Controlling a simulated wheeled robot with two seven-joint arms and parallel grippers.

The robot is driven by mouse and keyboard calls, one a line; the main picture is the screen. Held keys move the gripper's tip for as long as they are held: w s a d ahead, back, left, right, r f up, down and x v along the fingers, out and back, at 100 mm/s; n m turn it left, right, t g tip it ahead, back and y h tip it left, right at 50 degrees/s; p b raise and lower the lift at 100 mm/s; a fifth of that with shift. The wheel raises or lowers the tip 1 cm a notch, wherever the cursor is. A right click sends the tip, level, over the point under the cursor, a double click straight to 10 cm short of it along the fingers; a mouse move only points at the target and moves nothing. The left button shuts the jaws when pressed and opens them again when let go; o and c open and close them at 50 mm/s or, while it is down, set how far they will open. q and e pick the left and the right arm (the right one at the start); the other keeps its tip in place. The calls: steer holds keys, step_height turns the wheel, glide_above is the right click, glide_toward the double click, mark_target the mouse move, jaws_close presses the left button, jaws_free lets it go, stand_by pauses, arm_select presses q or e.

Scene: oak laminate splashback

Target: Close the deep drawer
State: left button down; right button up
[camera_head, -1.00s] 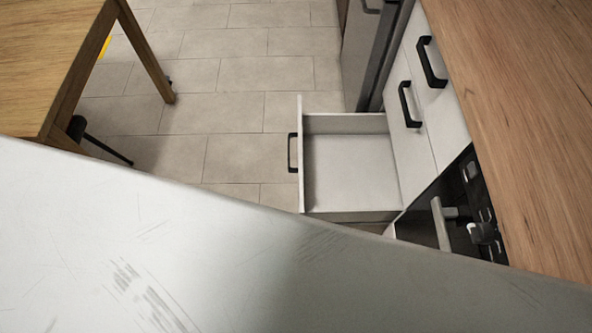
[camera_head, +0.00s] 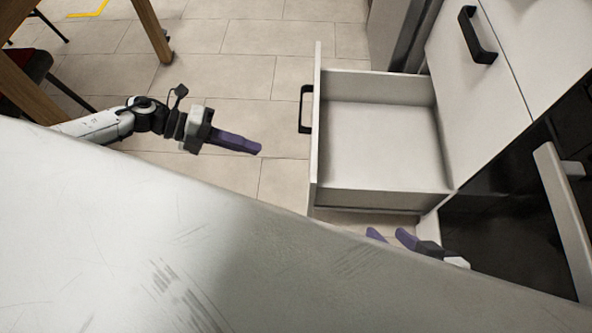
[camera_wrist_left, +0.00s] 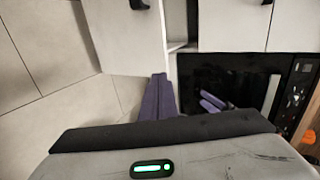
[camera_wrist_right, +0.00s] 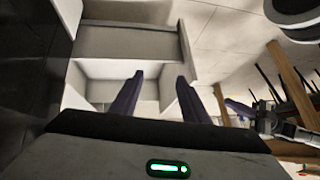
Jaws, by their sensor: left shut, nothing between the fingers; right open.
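The deep drawer (camera_head: 378,130) is pulled well out of the white cabinet and looks empty inside. Its front panel (camera_head: 316,120) faces left and carries a black handle (camera_head: 306,108). My left gripper (camera_head: 258,150) is shut and empty, left of the drawer front, with its purple fingers pointing toward it across a gap. In the left wrist view its fingers (camera_wrist_left: 160,97) lie together below a white front panel (camera_wrist_left: 125,40). My right gripper (camera_head: 390,237) is open and empty at the drawer's near side. In the right wrist view, the drawer (camera_wrist_right: 105,72) shows beyond its spread fingers (camera_wrist_right: 157,95).
A dark oven front (camera_head: 500,210) with a light bar handle (camera_head: 562,200) stands right of the drawer. Another closed cabinet front with a black handle (camera_head: 477,35) is above it. Table legs (camera_head: 152,28) stand at the upper left. Tiled floor left of the drawer is open.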

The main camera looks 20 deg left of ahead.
arm_select(q)
steer(key=b+x, duration=0.3)
steer(key=x, duration=1)
steer(key=shift+d+r, duration=0.2)
steer(key=shift+r, duration=0.25)
arm_select(e)
steer(key=shift+w+a+r+t+y, duration=0.25)
steer(key=shift+a+r+y, duration=0.05)
steer(key=shift+a+r, duration=0.25)
steer(key=shift+w+a+r+t+y, duration=0.2)
steer(key=shift+a+r+t+y, duration=0.1)
steer(key=shift+a+r, duration=0.2)
